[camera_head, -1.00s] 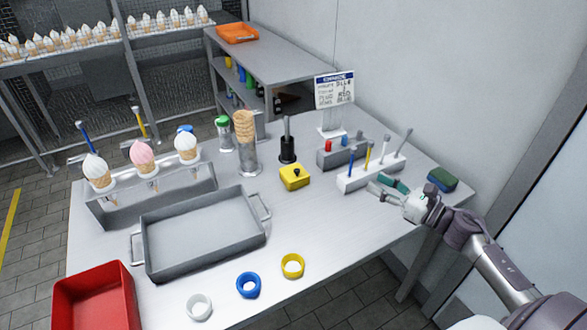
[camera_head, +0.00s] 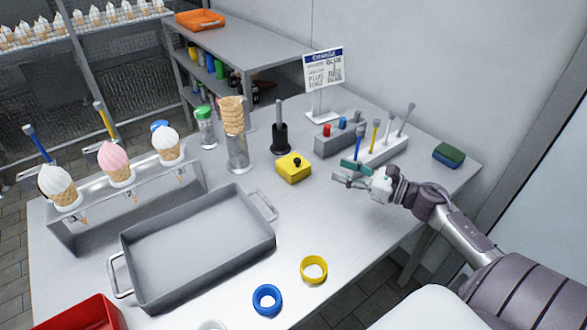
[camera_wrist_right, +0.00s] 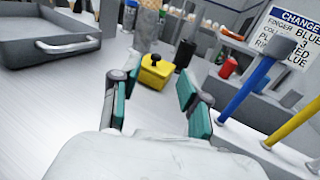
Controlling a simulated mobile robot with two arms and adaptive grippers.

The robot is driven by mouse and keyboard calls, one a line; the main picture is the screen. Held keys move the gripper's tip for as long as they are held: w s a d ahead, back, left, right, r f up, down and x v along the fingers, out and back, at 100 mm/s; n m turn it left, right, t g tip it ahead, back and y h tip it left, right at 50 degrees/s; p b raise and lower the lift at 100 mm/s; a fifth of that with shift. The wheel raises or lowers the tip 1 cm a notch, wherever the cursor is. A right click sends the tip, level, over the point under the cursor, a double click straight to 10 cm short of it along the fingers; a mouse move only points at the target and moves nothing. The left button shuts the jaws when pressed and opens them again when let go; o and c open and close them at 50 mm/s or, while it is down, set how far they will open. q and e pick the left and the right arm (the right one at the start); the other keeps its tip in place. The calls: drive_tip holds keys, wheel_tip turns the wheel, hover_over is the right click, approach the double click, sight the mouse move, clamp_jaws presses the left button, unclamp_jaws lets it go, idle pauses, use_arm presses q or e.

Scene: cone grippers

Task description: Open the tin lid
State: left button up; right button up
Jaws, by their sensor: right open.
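The tin is a small yellow box (camera_head: 294,172) with a black knob on its lid. It stands on the grey table, and its lid looks closed. It also shows in the right wrist view (camera_wrist_right: 155,74), straight ahead between my fingers. My right gripper (camera_head: 343,172) is open and empty, to the right of the tin and apart from it. Its teal finger pads show on both sides in the right wrist view (camera_wrist_right: 157,86). My left gripper is not in view.
A tool rack (camera_head: 376,156) with upright brushes stands close behind my right gripper. A black holder (camera_head: 281,138) and a cone stack (camera_head: 235,130) stand behind the tin. A grey tray (camera_head: 190,255) lies at left. Blue (camera_head: 267,299) and yellow (camera_head: 314,269) rings lie in front.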

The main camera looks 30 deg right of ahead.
sight(300, 162)
wheel_tip(300, 162, down, 3)
drive_tip(key=shift+w+r+b, duration=0.1)
drive_tip(key=shift+r+b, duration=0.1)
drive_tip(key=shift+b, duration=0.55)
drive_tip(key=shift+w+a, duration=0.25)
drive_tip(key=shift+w, duration=0.1)
drive_tip(key=x, duration=1.3)
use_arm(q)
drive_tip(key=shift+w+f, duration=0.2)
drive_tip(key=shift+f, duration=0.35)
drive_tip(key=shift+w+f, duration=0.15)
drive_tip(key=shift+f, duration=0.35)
use_arm(e)
clamp_jaws()
